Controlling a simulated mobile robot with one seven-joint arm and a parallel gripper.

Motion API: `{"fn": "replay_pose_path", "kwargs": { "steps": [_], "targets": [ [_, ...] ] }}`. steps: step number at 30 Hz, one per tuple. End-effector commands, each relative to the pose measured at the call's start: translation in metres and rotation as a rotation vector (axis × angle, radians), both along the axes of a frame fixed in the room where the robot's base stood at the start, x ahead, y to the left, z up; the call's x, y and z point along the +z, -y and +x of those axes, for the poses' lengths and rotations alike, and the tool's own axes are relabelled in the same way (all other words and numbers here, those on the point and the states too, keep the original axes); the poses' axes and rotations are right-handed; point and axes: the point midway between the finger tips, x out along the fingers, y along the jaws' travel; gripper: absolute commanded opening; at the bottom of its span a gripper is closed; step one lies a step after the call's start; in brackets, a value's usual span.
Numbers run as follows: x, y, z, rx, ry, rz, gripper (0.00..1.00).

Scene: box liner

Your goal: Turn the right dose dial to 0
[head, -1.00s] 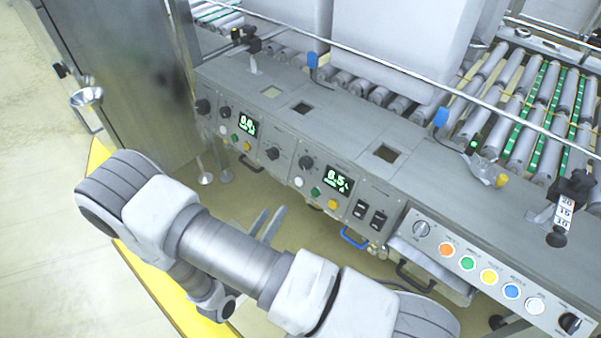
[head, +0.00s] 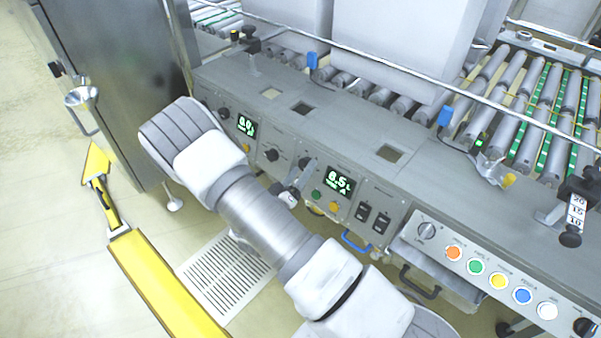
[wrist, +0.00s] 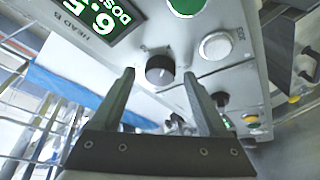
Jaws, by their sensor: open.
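The right dose dial (wrist: 160,70) is a small black round knob with a light pointer mark, on the grey panel marked HEAD B. In the wrist view it shows between the fingertips of my gripper (wrist: 159,74), which is open. I cannot tell whether the fingers touch it.
Beside the dial are a green button (head: 316,195) and a white button (wrist: 216,45). Another dial (head: 272,155) and the left display (head: 245,125) lie to the left. Black switches (head: 372,217) and a blue handle (head: 356,241) are to the right.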

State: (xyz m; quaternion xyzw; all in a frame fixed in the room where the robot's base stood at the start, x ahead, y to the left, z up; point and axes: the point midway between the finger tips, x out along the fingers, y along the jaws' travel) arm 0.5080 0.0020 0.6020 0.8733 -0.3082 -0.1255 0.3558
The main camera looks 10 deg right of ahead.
Motion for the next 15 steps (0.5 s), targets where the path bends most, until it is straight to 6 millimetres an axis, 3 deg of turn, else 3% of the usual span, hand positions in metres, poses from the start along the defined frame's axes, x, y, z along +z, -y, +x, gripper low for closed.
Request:
{"fn": "replay_pose_path", "kwargs": {
  "steps": [8, 15],
  "targets": [
    [0.0002, 0.0007, 0.001, 0.0, 0.0, 0.0, 0.76],
    [0.0001, 0.0005, 0.0009, 0.0, 0.0, 0.0, 0.32]
  ]
}}
